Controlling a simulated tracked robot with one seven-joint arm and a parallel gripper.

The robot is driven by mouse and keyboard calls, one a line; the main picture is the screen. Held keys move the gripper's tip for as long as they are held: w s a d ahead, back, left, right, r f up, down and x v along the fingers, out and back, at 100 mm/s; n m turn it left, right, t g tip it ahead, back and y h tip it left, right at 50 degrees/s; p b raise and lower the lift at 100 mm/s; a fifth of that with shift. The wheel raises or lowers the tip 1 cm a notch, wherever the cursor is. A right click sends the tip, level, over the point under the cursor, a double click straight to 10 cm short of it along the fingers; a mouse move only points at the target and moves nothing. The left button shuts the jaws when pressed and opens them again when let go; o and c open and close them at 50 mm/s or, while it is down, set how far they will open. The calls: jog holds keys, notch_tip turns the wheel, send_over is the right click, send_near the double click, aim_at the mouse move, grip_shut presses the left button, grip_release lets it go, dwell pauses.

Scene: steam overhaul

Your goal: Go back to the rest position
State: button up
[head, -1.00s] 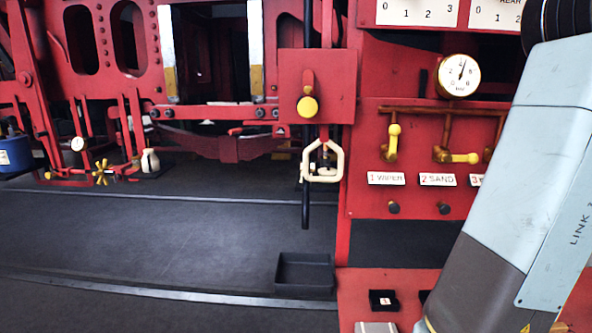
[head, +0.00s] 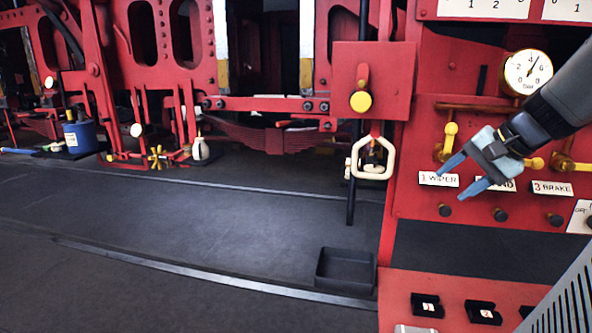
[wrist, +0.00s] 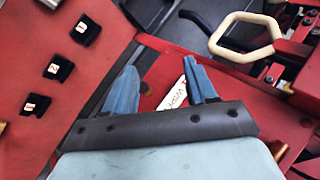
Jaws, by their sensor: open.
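My gripper (head: 458,178) is open and empty in front of the red control panel (head: 418,207). Its blue fingers are spread in front of the WIPER and SAND labels; the SAND label (head: 508,184) is partly hidden. In the wrist view, the two blue fingers (wrist: 160,88) stand apart with nothing between them. The WIPER label (wrist: 176,92) shows behind them. I cannot tell whether the fingers touch the panel.
A pressure gauge (head: 528,72) is at the upper right. A cream hexagonal handle (head: 372,172) projects left of the panel. Numbered black blocks (head: 428,305) sit on the red ledge below. A black tray (head: 345,271) lies on the floor. The grey floor at left is clear.

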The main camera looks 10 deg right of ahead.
jog(key=s+a+f+n+h, duration=0.1)
jog(key=s+a+n+h, duration=0.1)
jog(key=s+a+n, duration=0.2)
jog(key=s+a+f+n+g+h, duration=0.1)
jog(key=s+a+n, duration=0.3)
jog(key=a, duration=0.6)
jog(key=shift+s+a+f+n+h, duration=0.35)
jog(key=shift+f+n+h, duration=0.25)
jog(key=shift+f+n, duration=0.2)
